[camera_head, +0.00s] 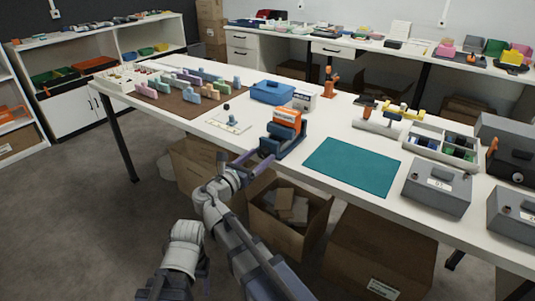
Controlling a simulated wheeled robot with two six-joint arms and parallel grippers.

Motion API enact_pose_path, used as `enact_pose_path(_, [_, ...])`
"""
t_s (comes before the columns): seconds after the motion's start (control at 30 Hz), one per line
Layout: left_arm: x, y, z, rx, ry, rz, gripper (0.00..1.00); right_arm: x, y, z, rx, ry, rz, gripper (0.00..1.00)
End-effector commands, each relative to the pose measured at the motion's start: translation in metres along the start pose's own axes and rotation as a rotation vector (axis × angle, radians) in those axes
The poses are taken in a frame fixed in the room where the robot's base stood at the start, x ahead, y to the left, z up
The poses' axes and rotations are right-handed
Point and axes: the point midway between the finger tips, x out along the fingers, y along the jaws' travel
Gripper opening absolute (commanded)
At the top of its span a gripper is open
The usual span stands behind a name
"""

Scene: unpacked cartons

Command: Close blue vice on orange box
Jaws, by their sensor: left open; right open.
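The blue vice (290,147) stands near the table's front edge. The orange box (287,118), with a white label, sits upright in the top of the vice. I cannot tell whether both jaws touch it. My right gripper (254,161) is open at the left front side of the vice, its purple-grey fingers close to it. From this view I cannot tell whether they touch the vice. My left gripper (178,284) is open and empty low at the bottom left, away from the table and partly cut off by the frame edge.
A teal mat (352,166) lies clear right of the vice. A small white board with a knob (228,122) lies to its left. Grey machines (436,187) stand at right; open cartons (290,236) are below the table.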

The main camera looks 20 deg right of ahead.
Motion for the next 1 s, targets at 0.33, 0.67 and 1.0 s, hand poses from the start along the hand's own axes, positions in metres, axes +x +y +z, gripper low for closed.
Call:
enact_pose_path(0.33, [0.0, -0.0001, 0.0003, 0.0, 0.0, 0.0, 0.64, -0.0001, 0.0005, 0.0, 0.0, 0.0, 0.001, 0.65])
enact_pose_path(0.67, [0.0, -0.0001, 0.0002, 0.0, 0.0, 0.0, 0.64, 0.0, 0.0004, 0.0, 0.0, 0.0, 0.0, 0.27])
enact_pose_path(1.0, [0.0, -0.0001, 0.0002, 0.0, 0.0, 0.0, 0.64, 0.0001, 0.0004, 0.0, 0.0, 0.0, 0.0, 0.0])
